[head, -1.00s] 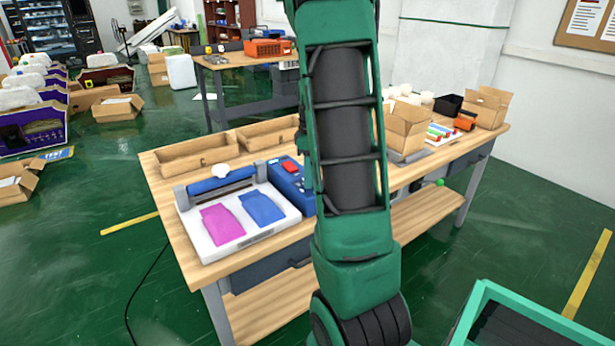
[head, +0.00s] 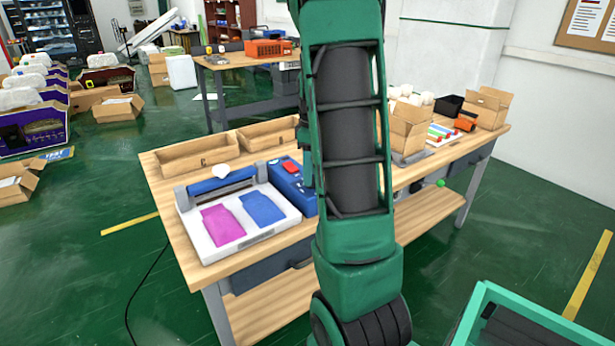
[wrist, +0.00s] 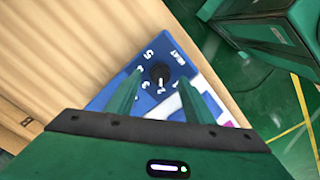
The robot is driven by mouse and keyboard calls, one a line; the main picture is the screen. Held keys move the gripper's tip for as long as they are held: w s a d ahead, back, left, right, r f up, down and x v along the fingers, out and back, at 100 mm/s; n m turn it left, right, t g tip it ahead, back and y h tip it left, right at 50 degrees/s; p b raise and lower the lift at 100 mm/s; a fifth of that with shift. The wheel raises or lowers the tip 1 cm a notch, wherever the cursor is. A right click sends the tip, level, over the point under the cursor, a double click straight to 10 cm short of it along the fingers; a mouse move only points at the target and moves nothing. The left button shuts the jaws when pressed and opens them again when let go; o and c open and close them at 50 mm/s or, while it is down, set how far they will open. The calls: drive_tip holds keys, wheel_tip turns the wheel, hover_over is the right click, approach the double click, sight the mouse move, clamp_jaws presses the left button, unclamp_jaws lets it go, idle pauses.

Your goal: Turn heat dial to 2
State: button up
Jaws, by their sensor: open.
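The heat dial (wrist: 160,73) is a round black knob on a blue panel (wrist: 177,70) in the wrist view, with white numbers around it and lettering that appears to read HEAT. Its exact setting is too small to tell. My gripper (wrist: 160,80) is open, its two green fingers apart on either side of the dial in the picture. I cannot tell whether they touch it. In the head view, the blue control box (head: 289,188) with a red part belongs to the sealing machine (head: 240,215). My arm hides the gripper and dial there.
A pink pouch (head: 223,224) and a blue pouch (head: 262,208) lie on the machine's white plate. Cardboard trays (head: 195,153) stand behind it on the wooden table (head: 160,200). An open cardboard box (head: 408,130) stands right of my arm.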

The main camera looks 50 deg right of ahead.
wheel_tip(320, 180, up, 9)
drive_tip(key=shift+f, duration=0.2)
idle(0.6)
drive_tip(key=s+a+f+m, duration=0.2)
drive_tip(key=s+a+m, duration=0.3)
drive_tip(key=s+a, duration=0.5)
drive_tip(key=s+a+f+m, duration=0.2)
drive_tip(key=s+a+m, duration=0.4)
drive_tip(key=s+a, duration=0.5)
drive_tip(key=shift+f+m, duration=0.3)
drive_tip(key=shift+w+f, duration=0.25)
drive_tip(key=shift+w, duration=0.3)
